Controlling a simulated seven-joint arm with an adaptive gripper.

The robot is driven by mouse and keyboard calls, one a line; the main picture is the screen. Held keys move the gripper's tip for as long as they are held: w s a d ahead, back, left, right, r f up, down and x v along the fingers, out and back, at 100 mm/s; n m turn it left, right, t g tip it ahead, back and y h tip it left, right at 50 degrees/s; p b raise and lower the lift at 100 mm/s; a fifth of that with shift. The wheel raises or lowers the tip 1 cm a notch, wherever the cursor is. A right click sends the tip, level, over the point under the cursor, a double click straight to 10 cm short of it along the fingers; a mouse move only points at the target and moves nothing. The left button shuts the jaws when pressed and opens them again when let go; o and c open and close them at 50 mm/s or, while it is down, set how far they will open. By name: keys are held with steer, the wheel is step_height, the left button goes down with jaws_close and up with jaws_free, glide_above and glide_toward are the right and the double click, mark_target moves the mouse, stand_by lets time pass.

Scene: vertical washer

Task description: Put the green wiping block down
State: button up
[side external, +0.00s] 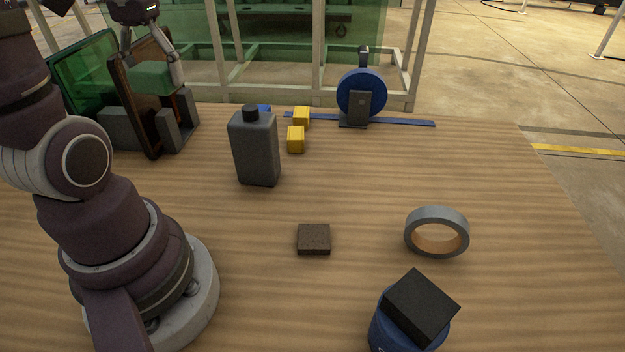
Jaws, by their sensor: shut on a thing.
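The green wiping block (152,76) is between the fingers of my gripper (154,80) at the upper left. My gripper points down and is shut on the block. The block is above the tabletop, close in front of an upright dark brown framed panel (128,95). I cannot tell whether the block touches the panel. Grey stand pieces (170,130) hold the panel near its bottom.
A grey bottle (255,150), yellow cubes (296,138), a dark brown block (314,239), a tape roll (437,232) and a blue container with a black block (421,306) stand on the table. A blue disc on a stand (361,95) is at the back. The table's right middle is clear.

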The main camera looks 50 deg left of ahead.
steer(key=w+d+m, duration=0.4)
steer(key=d+m, duration=0.4)
steer(key=d, duration=0.1)
steer(key=w+d+m, duration=0.5)
steer(key=d+m, duration=0.3)
steer(key=d, duration=0.2)
steer(key=f, duration=1.5)
steer(key=shift+s+a+f, duration=0.15)
steer(key=shift+s+a, duration=0.1)
steer(key=shift+a, duration=0.1)
glide_above(363, 192)
step_height(363, 192, down, 2)
steer(key=shift+s, duration=0.1)
steer(key=shift+f, duration=1.75)
steer(key=shift+f, duration=0.15)
steer(key=o, duration=1.1)
